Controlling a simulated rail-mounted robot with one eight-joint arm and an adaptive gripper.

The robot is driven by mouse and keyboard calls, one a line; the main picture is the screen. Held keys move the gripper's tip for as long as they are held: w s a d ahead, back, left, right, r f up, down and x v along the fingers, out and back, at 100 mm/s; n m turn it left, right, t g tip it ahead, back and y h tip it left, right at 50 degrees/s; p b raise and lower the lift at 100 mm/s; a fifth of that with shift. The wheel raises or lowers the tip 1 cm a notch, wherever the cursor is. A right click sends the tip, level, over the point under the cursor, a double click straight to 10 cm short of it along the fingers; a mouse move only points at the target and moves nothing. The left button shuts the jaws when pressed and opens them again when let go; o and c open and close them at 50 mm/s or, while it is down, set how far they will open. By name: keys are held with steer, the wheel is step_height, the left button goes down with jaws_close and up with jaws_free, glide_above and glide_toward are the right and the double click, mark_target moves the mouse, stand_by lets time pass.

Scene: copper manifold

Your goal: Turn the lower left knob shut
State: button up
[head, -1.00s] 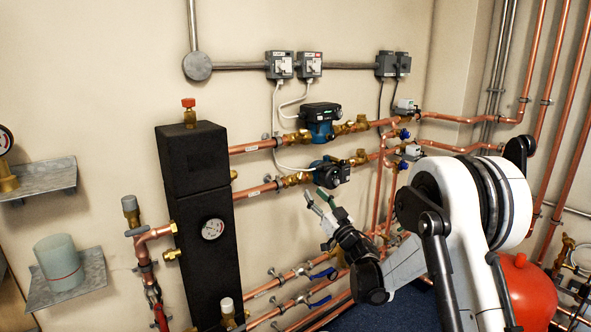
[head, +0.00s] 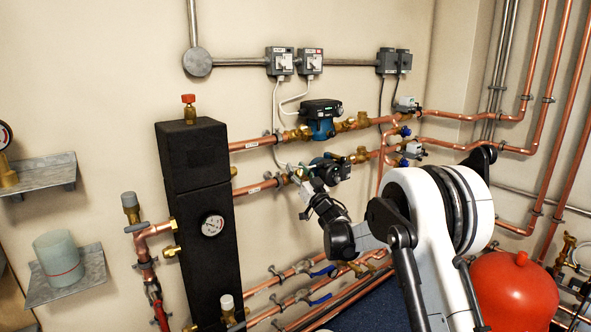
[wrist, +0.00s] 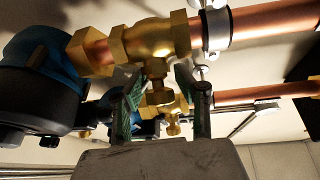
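The lower left knob (wrist: 157,93) is a small brass knob on a stem from a brass valve (wrist: 150,42), beside the lower pump (wrist: 45,85). In the wrist view it lies between the two dark and green fingers of my gripper (wrist: 165,100). The fingers are apart, with one on each side of the knob; contact on either side is not clear. In the head view my gripper (head: 304,182) is at the left side of the lower pump (head: 332,170) and hides most of the valve and knob.
A copper pipe (wrist: 270,20) runs from the valve. Another brass knob (wrist: 173,128) on the upper line shows beyond. The upper pump (head: 320,118) is close above, and the black insulated block (head: 195,165) stands left. Blue-handled valves (head: 320,299) are below.

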steer(key=shift+w+a+r, duration=0.2)
steer(key=shift+w+a, duration=0.05)
steer(key=shift+w, duration=0.15)
jaws_close()
steer(key=shift+n+y, duration=0.4)
steer(key=n+g+y, duration=0.1)
steer(key=n+g, duration=0.1)
steer(key=n+g+y, duration=0.1)
steer(key=n+y, duration=0.1)
steer(key=n, duration=0.1)
steer(key=n+g+y, duration=0.1)
steer(key=n+g, duration=0.1)
steer(key=shift+s+a+g+y+b, duration=0.3)
steer(key=shift+s+b, duration=0.05)
steer(key=shift+b, duration=0.05)
steer(key=shift+s+a+f+n+g+y, duration=0.15)
steer(key=shift+n+g+y, duration=0.15)
steer(key=shift+n+g, duration=0.8)
steer(key=shift+s+a+n+g+y, duration=0.1)
steer(key=shift+n+g+y, duration=0.2)
steer(key=shift+n+g, duration=0.85)
steer(key=shift+s+a+f+n+g+y, duration=0.15)
steer(key=shift+n+g+y, duration=0.15)
steer(key=shift+n+g, duration=0.8)
steer(key=shift+n, duration=0.35)
